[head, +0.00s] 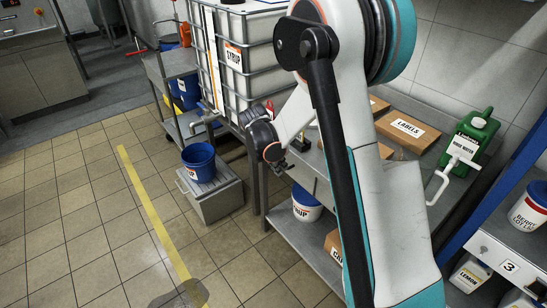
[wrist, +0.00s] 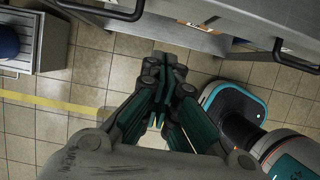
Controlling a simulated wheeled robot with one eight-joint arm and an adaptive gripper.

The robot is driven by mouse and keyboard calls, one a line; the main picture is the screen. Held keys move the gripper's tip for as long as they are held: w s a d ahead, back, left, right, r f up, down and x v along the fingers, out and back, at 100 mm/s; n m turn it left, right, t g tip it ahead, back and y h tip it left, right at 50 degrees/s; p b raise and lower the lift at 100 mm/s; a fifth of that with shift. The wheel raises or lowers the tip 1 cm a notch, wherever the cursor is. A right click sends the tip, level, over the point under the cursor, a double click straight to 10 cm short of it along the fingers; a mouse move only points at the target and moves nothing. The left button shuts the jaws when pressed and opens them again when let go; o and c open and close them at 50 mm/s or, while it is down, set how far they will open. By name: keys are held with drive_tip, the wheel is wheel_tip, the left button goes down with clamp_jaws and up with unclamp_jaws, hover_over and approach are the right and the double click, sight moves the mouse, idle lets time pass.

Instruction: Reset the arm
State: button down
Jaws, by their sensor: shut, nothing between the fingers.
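My gripper (wrist: 163,88) is in the wrist view with its fingers together and nothing between them. It points down over the tiled floor, beside a grey metal bench edge (wrist: 200,20). In the head view my white and teal arm fills the middle right. My gripper's dark end (head: 272,152) is partly visible left of the arm, in front of the bench. My own base shows at the lower right of the wrist view.
A blue bucket (head: 199,162) stands on a grey box (head: 212,195) on the floor. A caged SYRUP tank (head: 240,60) is behind. The bench holds a LABELS box (head: 408,128) and a green jug (head: 474,137). Open floor lies left, crossed by a yellow line (head: 150,208).

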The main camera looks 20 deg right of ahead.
drive_tip(key=s+a+r+m+t+y, duration=0.1)
drive_tip(key=s+a+r+m, duration=0.1)
drive_tip(key=s+r+m, duration=0.45)
drive_tip(key=s+a+r+m+t+y, duration=0.1)
drive_tip(key=s+a+r+m+t, duration=0.2)
drive_tip(key=r, duration=0.7)
drive_tip(key=s+a+r+m+t+y, duration=0.1)
drive_tip(key=s+a+r+m, duration=0.1)
drive_tip(key=s+m, duration=0.4)
drive_tip(key=s+a+r+m+t+y, duration=0.1)
drive_tip(key=s+m, duration=0.4)
drive_tip(key=s, duration=0.6)
drive_tip(key=shift+s+a+r+m, duration=0.4)
drive_tip(key=shift+a+r, duration=0.3)
drive_tip(key=shift+a, duration=0.15)
